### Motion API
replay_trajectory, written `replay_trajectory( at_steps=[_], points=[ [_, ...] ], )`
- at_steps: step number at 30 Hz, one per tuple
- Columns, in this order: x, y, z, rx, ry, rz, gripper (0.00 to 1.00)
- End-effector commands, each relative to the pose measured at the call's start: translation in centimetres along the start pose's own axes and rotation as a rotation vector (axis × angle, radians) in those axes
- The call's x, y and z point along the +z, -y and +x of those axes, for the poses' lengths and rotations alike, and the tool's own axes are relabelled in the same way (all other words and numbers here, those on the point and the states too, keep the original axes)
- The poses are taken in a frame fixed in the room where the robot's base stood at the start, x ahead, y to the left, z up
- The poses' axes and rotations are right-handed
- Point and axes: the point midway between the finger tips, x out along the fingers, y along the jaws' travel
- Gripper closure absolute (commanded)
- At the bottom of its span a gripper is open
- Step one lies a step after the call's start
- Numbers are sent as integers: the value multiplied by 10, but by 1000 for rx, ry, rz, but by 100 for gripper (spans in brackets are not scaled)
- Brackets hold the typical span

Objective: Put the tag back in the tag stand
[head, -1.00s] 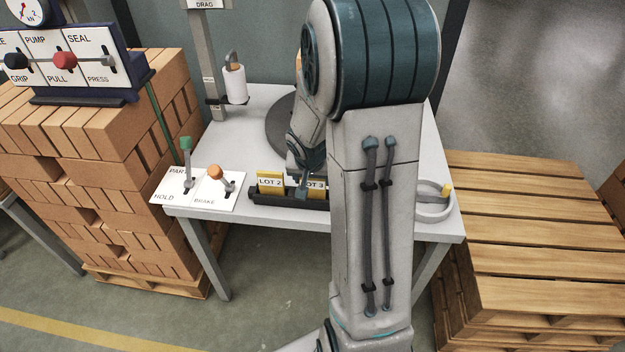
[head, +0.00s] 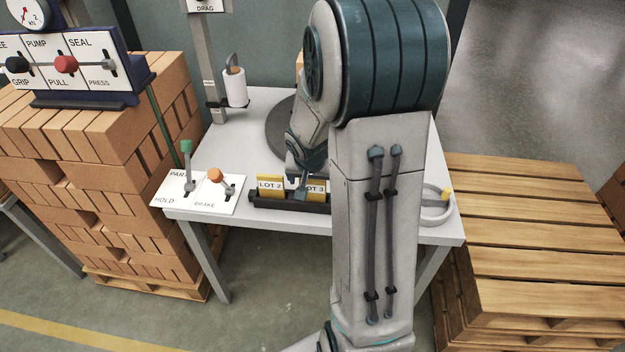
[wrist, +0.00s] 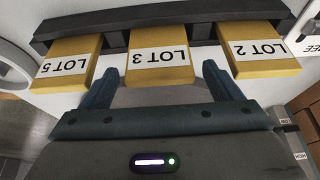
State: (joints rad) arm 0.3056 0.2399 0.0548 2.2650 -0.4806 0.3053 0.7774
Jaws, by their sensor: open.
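The dark tag stand (head: 290,204) sits at the front edge of the white table; it also shows at the top of the wrist view (wrist: 160,14). Three yellow tags stand in it: LOT 2 (wrist: 262,62), LOT 3 (wrist: 160,70) and LOT 5 (wrist: 66,72). The head view shows LOT 2 (head: 270,184) and part of LOT 3 (head: 316,188); my arm hides LOT 5 there. My gripper (wrist: 157,76) is open, with one finger on either side of LOT 3. Whether a finger touches a tag I cannot tell.
Left of the stand is a white panel (head: 166,199) with a green-knobbed and an orange-knobbed lever (head: 216,176). A round grey dish (head: 434,214) with a yellow piece is at the right. A post with a white roll (head: 235,88) stands behind.

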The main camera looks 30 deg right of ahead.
Motion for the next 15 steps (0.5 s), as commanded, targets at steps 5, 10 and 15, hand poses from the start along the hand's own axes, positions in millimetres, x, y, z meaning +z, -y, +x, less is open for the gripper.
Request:
replay_trajectory(
  at_steps=[5, 10, 15],
  points=[
    [-2, 0, -41, -1, -5, 1, 15],
    [-1, 0, -73, -1, -5, -1, 15],
    [0, 0, -95, -1, -3, -1, 15]
  ],
)
